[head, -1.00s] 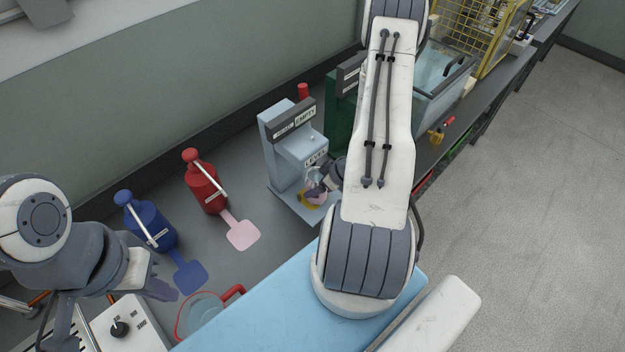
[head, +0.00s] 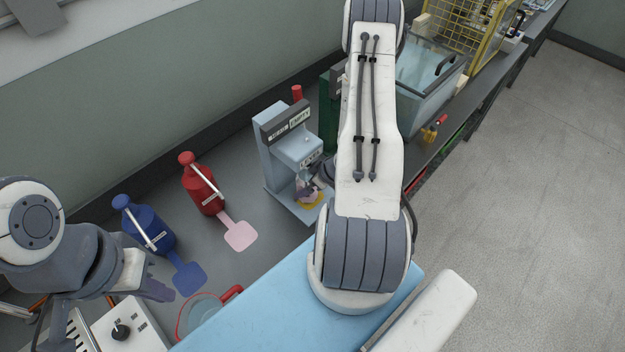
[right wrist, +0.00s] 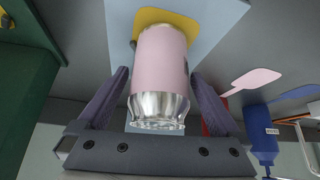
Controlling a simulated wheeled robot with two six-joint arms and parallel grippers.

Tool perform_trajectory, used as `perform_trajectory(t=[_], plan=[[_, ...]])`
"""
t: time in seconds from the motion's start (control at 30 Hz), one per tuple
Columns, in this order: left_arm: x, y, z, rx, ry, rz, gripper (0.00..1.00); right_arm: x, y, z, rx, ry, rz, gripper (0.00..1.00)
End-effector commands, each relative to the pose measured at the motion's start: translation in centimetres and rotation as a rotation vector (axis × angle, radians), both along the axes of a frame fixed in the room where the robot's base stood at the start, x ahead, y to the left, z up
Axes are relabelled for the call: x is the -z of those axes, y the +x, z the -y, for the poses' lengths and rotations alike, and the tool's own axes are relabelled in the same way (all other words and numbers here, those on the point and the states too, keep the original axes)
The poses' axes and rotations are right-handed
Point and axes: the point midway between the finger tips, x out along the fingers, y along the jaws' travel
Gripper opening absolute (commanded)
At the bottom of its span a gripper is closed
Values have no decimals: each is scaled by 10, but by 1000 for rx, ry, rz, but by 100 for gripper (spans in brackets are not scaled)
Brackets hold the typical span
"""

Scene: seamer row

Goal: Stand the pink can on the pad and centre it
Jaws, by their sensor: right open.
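The pink can (right wrist: 160,60), with a bare metal neck, stands on the yellow pad (right wrist: 165,14) in the right wrist view, which looks upside down. Yellow shows past its base on several sides; exact centring cannot be told. The pad (head: 317,203) lies on the grey-blue stand (head: 288,150) in the head view, where the can is small and partly hidden. My right gripper (right wrist: 160,76) is open, one finger on each side of the can, with a gap visible at the right finger. My left gripper (head: 152,287) hangs at lower left, away from the can; its jaws are unclear.
A red bottle (head: 203,185) with a pink paddle (head: 240,236) and a blue bottle (head: 148,225) with a blue paddle (head: 188,279) stand left of the stand. A green machine (head: 328,110) is close to its right. A clear red-handled container (head: 200,315) is in front.

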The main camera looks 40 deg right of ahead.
Motion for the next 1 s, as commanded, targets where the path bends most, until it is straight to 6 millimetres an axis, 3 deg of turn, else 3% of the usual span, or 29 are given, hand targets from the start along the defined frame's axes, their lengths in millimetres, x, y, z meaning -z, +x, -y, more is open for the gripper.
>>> perform_trajectory(t=[0.17, 0.6, 1.0], plan=[[3, 0, 0, 0, 0, 0, 0, -19, -11, 5, 4, -2, 2, 100], [-1, 0, 0, 0, 0, 0, 0, -93, -55, 17, 2, -3, 2, 100], [-2, 0, 0, 0, 0, 0, 0, -102, -63, 17, 1, 0, -1, 100]])
